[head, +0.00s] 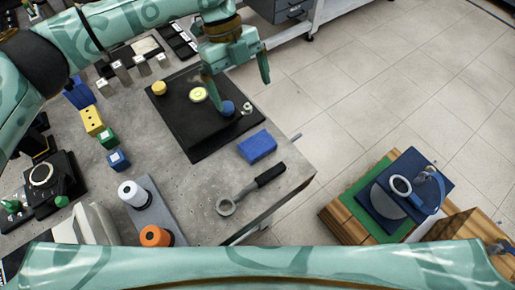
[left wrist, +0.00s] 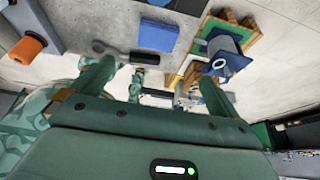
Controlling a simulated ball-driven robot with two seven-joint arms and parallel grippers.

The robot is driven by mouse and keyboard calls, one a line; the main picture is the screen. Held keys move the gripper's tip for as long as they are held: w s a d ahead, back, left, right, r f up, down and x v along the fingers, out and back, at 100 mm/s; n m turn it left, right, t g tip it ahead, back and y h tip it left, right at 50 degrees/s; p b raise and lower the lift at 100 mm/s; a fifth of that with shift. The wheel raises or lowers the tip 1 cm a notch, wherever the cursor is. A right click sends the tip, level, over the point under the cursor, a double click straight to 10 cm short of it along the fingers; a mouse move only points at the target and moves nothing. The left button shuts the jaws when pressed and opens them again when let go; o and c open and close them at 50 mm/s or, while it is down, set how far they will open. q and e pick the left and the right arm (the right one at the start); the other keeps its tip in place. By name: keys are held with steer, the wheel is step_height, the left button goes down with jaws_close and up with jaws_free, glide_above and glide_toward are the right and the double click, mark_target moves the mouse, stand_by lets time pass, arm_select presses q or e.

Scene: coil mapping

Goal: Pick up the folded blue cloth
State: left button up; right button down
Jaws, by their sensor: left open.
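The folded blue cloth (head: 257,146) is a small flat blue block lying on the grey table near its right edge. It also shows near the top middle of the left wrist view (left wrist: 157,36). My left gripper (head: 240,94) is open and empty. In the head view it hangs beyond the cloth, above the far end of the black mat, apart from the cloth. Its two spread fingers (left wrist: 155,78) show in the left wrist view, below the cloth in the picture. My right gripper does not show in either view.
A black-handled ring tool (head: 255,190) lies just in front of the cloth. A black mat (head: 185,125) with yellow and blue round pieces lies left of it. White and orange spools (head: 133,193) stand nearer. Wooden crates (head: 345,216) stand right, beyond the table edge.

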arm_select(q)
steer(key=b, duration=0.3)
glide_above(257, 143)
steer(key=w, duration=0.2)
steer(key=f, duration=0.6)
steer(key=a+f, duration=0.1)
steer(key=f, duration=0.2)
steer(key=shift+w+f, duration=0.1)
steer(key=shift+f, duration=0.3)
steer(key=x, duration=0.2)
steer(key=b+x, duration=0.1)
steer(key=x, duration=0.2)
steer(key=shift+a+f+b, duration=0.15)
steer(key=shift+a+b, duration=0.05)
steer(key=shift+b, duration=0.1)
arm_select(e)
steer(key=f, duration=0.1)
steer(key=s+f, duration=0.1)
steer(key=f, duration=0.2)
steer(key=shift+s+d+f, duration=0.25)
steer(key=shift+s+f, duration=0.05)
arm_select(q)
steer(key=c, duration=1)
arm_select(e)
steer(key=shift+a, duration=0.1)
